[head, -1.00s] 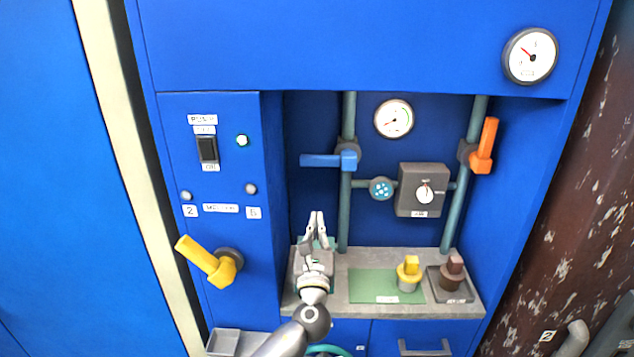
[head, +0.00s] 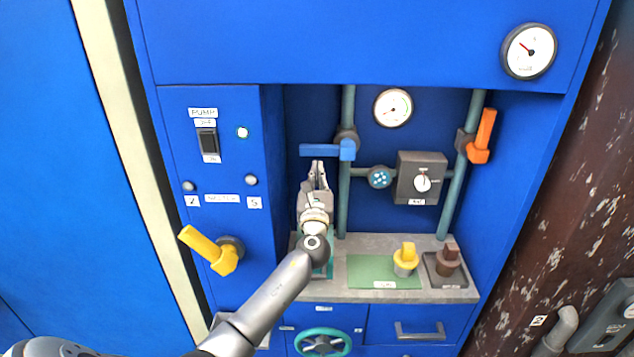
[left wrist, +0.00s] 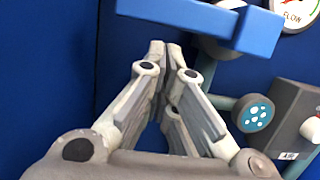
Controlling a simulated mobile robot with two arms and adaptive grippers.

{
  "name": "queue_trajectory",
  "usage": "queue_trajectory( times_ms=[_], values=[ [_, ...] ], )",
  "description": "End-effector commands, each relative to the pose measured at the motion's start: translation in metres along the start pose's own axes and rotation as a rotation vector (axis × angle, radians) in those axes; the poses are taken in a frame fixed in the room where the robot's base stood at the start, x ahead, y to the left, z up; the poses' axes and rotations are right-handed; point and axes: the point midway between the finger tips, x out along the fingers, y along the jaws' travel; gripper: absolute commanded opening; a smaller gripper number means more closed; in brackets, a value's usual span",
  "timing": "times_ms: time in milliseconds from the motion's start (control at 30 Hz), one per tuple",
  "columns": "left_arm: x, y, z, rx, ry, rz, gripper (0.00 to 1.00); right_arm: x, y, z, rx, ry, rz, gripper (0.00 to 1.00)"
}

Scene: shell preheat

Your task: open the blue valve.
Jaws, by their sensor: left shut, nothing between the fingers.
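The blue valve (head: 328,151) is a blue lever handle on a vertical teal pipe in the cabinet recess. Its handle points level to the left, across the pipe. In the left wrist view the blue handle (left wrist: 200,22) crosses the top of the picture, just beyond the fingertips. My left gripper (head: 318,164) is shut and empty, pointing up, with its tips just below the handle. In the left wrist view the left gripper (left wrist: 165,50) shows its fingertips together. I cannot tell whether the tips touch the handle. My right gripper is not in view.
A grey box with a dial (head: 421,176) and a round blue fitting (head: 380,177) lie right of the pipe. An orange lever (head: 482,135) is farther right. A yellow lever (head: 208,249) juts out at left. Yellow and brown knobbed pieces stand on the grey shelf (head: 335,290).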

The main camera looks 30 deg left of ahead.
Motion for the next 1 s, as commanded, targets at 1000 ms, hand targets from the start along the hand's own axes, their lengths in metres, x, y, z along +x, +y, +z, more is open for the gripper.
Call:
queue_trajectory(
  times_ms=[1000],
  values=[
    [0.006,0.002,0.015,0.074,0.0,-0.017,0.0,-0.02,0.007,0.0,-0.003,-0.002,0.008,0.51]
  ],
)
